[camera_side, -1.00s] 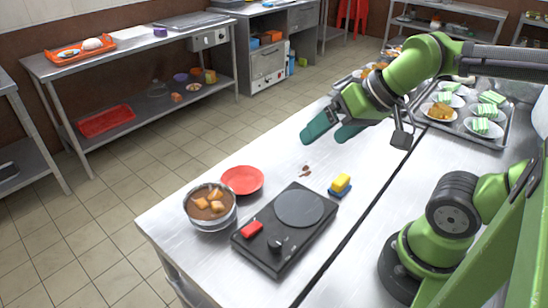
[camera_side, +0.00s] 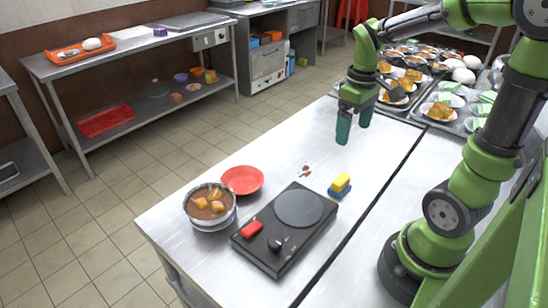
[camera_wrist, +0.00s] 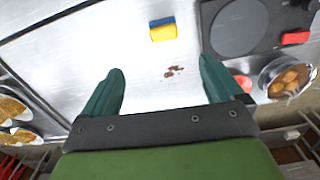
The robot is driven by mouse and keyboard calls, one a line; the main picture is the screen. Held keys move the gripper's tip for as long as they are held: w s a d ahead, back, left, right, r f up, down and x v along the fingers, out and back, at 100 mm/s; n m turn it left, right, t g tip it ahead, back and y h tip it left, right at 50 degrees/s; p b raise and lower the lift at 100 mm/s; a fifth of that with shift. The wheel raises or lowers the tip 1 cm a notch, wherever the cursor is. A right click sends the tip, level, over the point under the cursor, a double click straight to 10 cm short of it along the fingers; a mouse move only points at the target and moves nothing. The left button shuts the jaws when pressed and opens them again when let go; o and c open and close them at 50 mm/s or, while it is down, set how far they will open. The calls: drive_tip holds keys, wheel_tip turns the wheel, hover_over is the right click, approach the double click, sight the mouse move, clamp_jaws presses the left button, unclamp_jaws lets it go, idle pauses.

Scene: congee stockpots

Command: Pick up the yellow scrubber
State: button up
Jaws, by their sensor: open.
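The yellow scrubber (camera_side: 341,183) sits on a blue base on the steel table, beside the right corner of the black hot plate. It also shows in the wrist view (camera_wrist: 162,28), near the top edge, ahead of and between the finger lines. My gripper (camera_side: 354,132) points down above the table, behind the scrubber and apart from it. In the wrist view my gripper (camera_wrist: 163,88) has its two teal fingers spread wide with nothing between them but table and some brown crumbs.
A black hot plate (camera_side: 302,208) bears a red block (camera_side: 251,229). A red plate (camera_side: 242,180) and a pot of brown stew (camera_side: 212,221) stand at its left. Brown crumbs (camera_side: 305,171) lie on the table. Trays of food (camera_side: 468,128) fill the back right.

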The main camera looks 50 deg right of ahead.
hover_over(342, 179)
drive_tip(key=f, duration=1.1)
drive_tip(key=shift+s+d+f, duration=0.1)
drive_tip(key=shift+s+d, duration=0.1)
drive_tip(key=shift+w+a+f, duration=0.1)
drive_tip(key=shift+w+f, duration=0.05)
drive_tip(key=shift+f, duration=1.3)
drive_tip(key=shift+w+a+f, duration=0.1)
drive_tip(key=shift+w+f, duration=0.05)
drive_tip(key=shift+f, duration=1.25)
drive_tip(key=c, duration=1.1)
drive_tip(key=shift+r, duration=0.1)
drive_tip(key=shift+c, duration=0.2)
wheel_tip(342, 179, up, 10)
drive_tip(key=shift+f, duration=0.1)
